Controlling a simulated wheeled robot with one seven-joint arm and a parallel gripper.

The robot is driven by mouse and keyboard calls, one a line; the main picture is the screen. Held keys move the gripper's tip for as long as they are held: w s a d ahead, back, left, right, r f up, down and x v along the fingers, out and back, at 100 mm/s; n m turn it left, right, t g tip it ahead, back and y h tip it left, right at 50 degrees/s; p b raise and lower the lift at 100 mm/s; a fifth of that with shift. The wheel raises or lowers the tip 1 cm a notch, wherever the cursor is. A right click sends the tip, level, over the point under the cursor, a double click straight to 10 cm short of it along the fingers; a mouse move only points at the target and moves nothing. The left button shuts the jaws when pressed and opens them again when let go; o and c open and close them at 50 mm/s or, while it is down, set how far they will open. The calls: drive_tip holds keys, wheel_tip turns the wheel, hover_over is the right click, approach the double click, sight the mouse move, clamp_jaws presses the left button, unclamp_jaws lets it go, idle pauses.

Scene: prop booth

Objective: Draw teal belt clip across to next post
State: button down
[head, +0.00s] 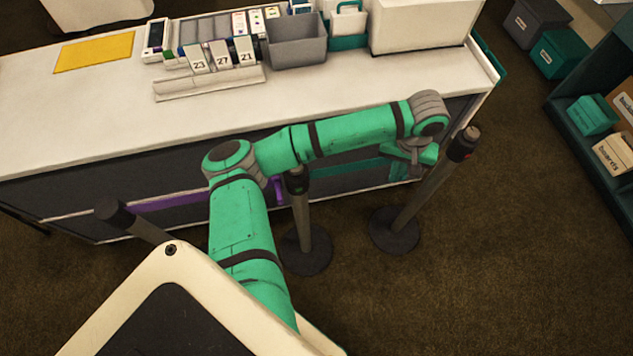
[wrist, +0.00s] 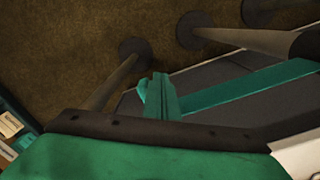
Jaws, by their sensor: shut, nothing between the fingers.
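The teal belt (head: 350,176) stretches from the middle post (head: 302,210) toward the right, and its far end passes out of sight at my gripper. The wrist view also shows the teal belt (wrist: 245,90) running up to the fingers. My gripper (head: 416,168) is shut, beside and left of the right post (head: 432,185). In the wrist view my fingers (wrist: 158,90) are together, with the right post (wrist: 112,84) to their left. The belt's clip cannot be made out, and I cannot tell whether it touches the right post.
A purple belt (head: 172,201) runs between the left post (head: 125,220) and the middle post. A long white counter (head: 110,110) with bins and number cards stands behind the posts. Shelves (head: 575,90) stand far right. Carpet (head: 480,270) is clear in front and right.

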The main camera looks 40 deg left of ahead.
drive_tip(key=w+d, duration=0.9)
drive_tip(key=w, duration=0.2)
drive_tip(key=shift+w+d, duration=0.25)
drive_tip(key=shift+d, duration=0.15)
idle(0.3)
wheel_tip(320, 180, up, 8)
drive_tip(key=s+a, duration=0.1)
drive_tip(key=shift+a, duration=0.15)
idle(1.2)
drive_tip(key=shift+s+d, duration=0.1)
drive_tip(key=shift+d, duration=0.1)
